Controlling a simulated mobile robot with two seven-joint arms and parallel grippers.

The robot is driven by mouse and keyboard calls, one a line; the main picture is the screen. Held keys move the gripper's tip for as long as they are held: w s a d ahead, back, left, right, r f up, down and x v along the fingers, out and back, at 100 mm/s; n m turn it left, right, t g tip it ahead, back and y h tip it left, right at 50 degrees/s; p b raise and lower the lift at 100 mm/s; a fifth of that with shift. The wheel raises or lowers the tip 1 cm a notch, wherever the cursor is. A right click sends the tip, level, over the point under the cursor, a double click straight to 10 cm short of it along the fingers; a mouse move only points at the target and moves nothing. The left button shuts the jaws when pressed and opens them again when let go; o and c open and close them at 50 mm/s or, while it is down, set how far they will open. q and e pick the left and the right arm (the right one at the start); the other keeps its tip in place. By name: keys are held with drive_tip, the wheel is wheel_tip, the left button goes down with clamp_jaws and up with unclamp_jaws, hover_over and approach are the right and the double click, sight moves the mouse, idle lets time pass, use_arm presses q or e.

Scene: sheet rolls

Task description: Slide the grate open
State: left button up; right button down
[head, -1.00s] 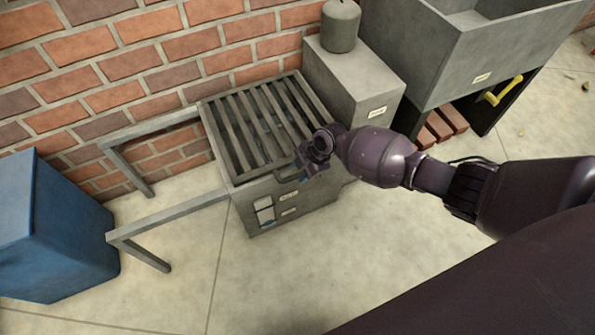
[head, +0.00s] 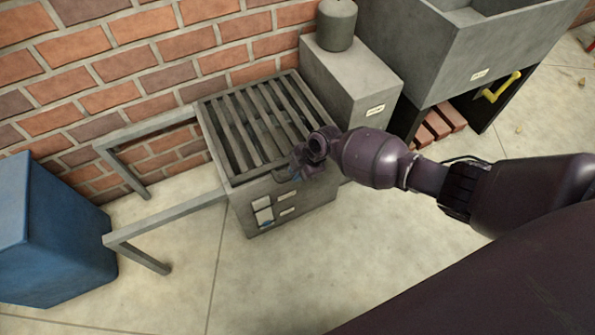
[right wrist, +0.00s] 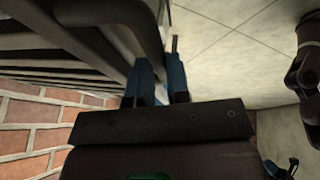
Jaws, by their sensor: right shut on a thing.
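The grate (head: 232,133) is a set of dark grey metal bars over the top of a grey box (head: 262,218). It covers the box's opening, and dark space shows between the bars. Its bars also show large in the right wrist view (right wrist: 70,42). My right gripper (head: 284,176) is at the grate's front edge and hides most of the handle there. In the right wrist view its blue fingers (right wrist: 161,80) are shut on the curved handle (right wrist: 150,30). A small dark shape at the lower right corner of that view may be my left gripper (right wrist: 288,168).
Two grey rails (head: 165,218) on legs run left from the box, with open space between them. A blue bin (head: 45,235) stands at the left. A grey cabinet (head: 350,75) stands right of the box, and a brick wall (head: 120,60) behind. The floor in front is clear.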

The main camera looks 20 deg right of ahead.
use_arm(q)
drive_tip(key=w+t+b, duration=0.1)
drive_tip(key=b, duration=0.2)
drive_tip(key=shift+f+b, duration=0.1)
drive_tip(key=shift+b, duration=0.2)
use_arm(e)
drive_tip(key=s+a, duration=0.1)
drive_tip(key=a, duration=3.4)
drive_tip(key=shift+s, duration=0.1)
drive_tip(key=c, duration=1.1)
unclamp_jaws()
use_arm(q)
drive_tip(key=shift+s+f, duration=0.1)
drive_tip(key=shift+f, duration=0.05)
